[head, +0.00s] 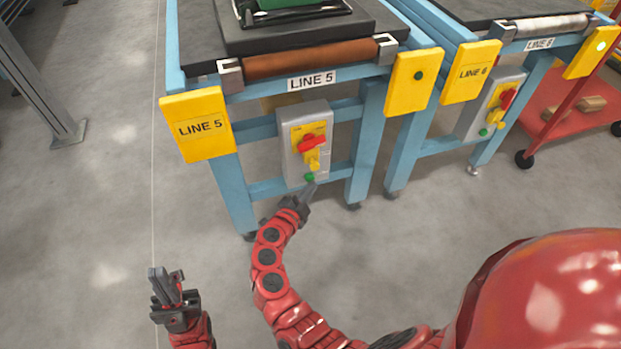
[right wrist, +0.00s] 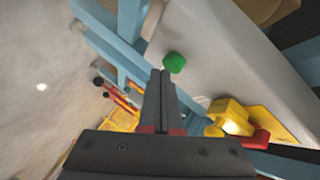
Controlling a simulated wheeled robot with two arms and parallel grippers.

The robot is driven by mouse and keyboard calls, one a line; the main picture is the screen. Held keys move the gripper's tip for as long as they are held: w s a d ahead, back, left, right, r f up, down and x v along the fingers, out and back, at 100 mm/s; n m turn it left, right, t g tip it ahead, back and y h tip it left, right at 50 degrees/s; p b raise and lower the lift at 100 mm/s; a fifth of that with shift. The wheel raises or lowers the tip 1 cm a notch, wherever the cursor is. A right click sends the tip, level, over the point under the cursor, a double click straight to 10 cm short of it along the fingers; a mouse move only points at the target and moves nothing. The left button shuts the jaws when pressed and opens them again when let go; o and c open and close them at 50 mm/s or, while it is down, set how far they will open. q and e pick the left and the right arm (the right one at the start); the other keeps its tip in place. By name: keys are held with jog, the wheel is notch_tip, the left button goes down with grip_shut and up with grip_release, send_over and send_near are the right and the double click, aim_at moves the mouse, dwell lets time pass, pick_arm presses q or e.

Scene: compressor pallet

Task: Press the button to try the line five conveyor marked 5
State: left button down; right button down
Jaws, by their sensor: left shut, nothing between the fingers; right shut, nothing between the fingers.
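The line five conveyor (head: 340,57) is a blue frame with a brown roller and "LINE 5" labels. A grey control box (head: 325,120) on its front carries a red switch (head: 312,142) on a yellow plate and a green button (head: 309,177) below it. My right gripper (head: 309,187) is shut and empty, its tips just below the green button. In the right wrist view its fingertips (right wrist: 163,74) are right beside the green button (right wrist: 174,62); I cannot tell whether they touch it. My left gripper (head: 158,272) is shut and empty, low over the floor at left.
A yellow panel with a dark green round lamp (head: 418,75) is on the conveyor's right corner. The line 6 conveyor (head: 455,35) with its own control box (head: 490,105) stands to the right. A red cart (head: 560,105) is further right.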

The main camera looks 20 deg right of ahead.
jog(key=shift+w, duration=0.5)
dwell(0.7)
jog(key=shift+s, duration=0.1)
jog(key=shift+s+p, duration=0.65)
jog(key=shift+s, duration=0.2)
jog(key=s+p, duration=0.2)
jog(key=s, duration=0.3)
jog(key=shift+d, duration=0.15)
dwell(0.8)
